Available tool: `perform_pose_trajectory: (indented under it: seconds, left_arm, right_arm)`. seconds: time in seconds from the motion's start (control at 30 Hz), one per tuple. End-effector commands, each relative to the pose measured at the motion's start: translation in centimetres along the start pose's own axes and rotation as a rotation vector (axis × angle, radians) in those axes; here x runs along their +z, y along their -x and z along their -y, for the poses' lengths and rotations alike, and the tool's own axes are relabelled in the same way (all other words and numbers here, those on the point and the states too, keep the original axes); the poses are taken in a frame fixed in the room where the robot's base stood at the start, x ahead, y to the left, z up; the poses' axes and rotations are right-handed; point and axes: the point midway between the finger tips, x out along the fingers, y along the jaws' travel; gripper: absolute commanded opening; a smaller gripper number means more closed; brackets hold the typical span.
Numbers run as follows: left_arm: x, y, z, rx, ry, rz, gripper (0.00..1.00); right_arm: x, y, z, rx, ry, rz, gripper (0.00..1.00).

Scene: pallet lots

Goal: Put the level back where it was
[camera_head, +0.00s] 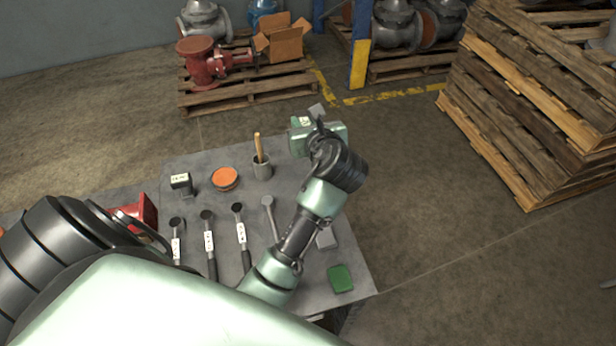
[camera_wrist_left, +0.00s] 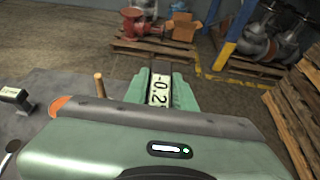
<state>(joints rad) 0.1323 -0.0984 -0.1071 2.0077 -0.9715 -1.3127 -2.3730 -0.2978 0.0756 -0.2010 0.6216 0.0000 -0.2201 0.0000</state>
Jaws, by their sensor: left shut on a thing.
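My left gripper (camera_head: 316,122) is raised over the far right corner of the grey table (camera_head: 200,160). It is shut on a small dark piece that I take to be the level (camera_wrist_left: 159,90). A pale label or display on it reads about 0.2, and it sits between the green fingers in the left wrist view. In the head view a grey end of the level (camera_head: 317,109) seems to stick out beyond the gripper; the rest is hidden. My right gripper is not in view.
Stacked pallets (camera_head: 540,100) stand right; open floor lies between.

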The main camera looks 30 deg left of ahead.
Motion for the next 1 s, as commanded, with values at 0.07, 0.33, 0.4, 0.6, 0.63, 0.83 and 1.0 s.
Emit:
perform_pose_trajectory:
  seconds: [0.07,0.33,0.4,0.6,0.63,0.83,1.0]
  left_arm:
    - [-1.9,-0.8,-0.1,0.001,-0.005,-0.005,0.0]
    - [-8.7,-3.5,-0.1,0.001,-0.006,-0.005,0.0]
    - [-10.3,-4.2,-0.1,0.0,-0.005,-0.005,0.0]
    - [-13.4,-5.5,0.0,-0.001,-0.001,-0.002,0.0]
    - [-13.6,-5.6,0.0,0.0,-0.002,-0.001,0.0]
    - [-15.5,-6.4,-0.1,-0.001,-0.004,-0.003,0.0]
    - [-17.6,-7.2,0.0,-0.001,-0.003,-0.002,0.0]
  right_arm:
    - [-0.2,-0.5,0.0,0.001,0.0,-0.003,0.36]
    - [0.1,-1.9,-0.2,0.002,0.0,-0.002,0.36]
    - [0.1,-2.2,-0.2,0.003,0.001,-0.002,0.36]
    - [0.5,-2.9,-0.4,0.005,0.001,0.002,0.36]
    - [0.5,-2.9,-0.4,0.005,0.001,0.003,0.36]
    - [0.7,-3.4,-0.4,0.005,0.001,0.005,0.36]
    - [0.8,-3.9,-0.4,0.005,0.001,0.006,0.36]
